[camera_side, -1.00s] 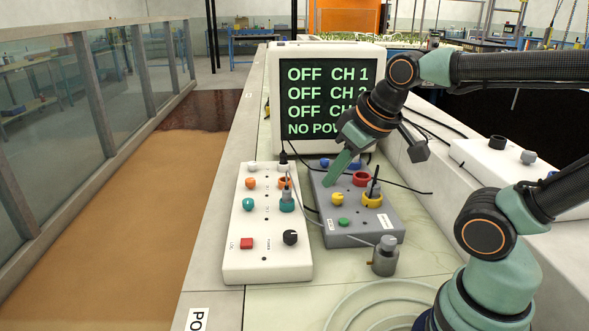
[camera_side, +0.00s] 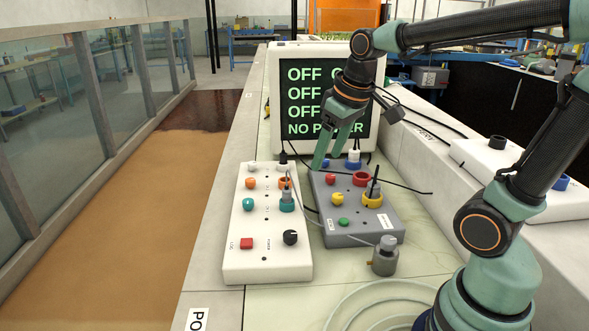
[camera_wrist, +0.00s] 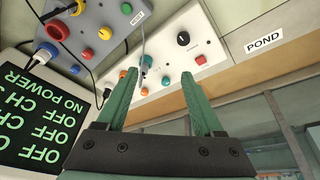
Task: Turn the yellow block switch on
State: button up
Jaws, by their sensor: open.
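The grey block (camera_side: 360,228) lies on the bench right of the white block (camera_side: 240,262). A small yellow switch (camera_side: 337,197) sits on its top between a red one (camera_side: 332,178) and a green one (camera_side: 343,222). The yellow switch also shows in the wrist view (camera_wrist: 105,33). A yellow ring socket (camera_side: 372,201) beside it holds a black plug. My gripper (camera_side: 328,160) is open and empty by the grey block's far end, beyond the yellow switch. In the wrist view the open fingers (camera_wrist: 160,78) frame part of the white block. My fingertips hide the grey block's far left corner.
The screen (camera_side: 300,130) behind reads OFF on several lines and NO POWER, partly hidden by my arm. The white block has a red square button (camera_side: 246,243) and a black dial (camera_side: 290,237). Cables cross the grey block. A grey cylinder (camera_side: 385,256) stands in front.

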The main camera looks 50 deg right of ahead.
jog(key=w+d+f+g, duration=0.2)
jog(key=w+d, duration=0.2)
jog(key=d, duration=0.3)
jog(key=g, duration=0.2)
send_over(338, 195)
notch_tip(338, 195, down, 6)
jog(key=shift+y, duration=0.3)
notch_tip(338, 195, down, 12)
jog(key=shift+a+r, duration=0.1)
grip_shut()
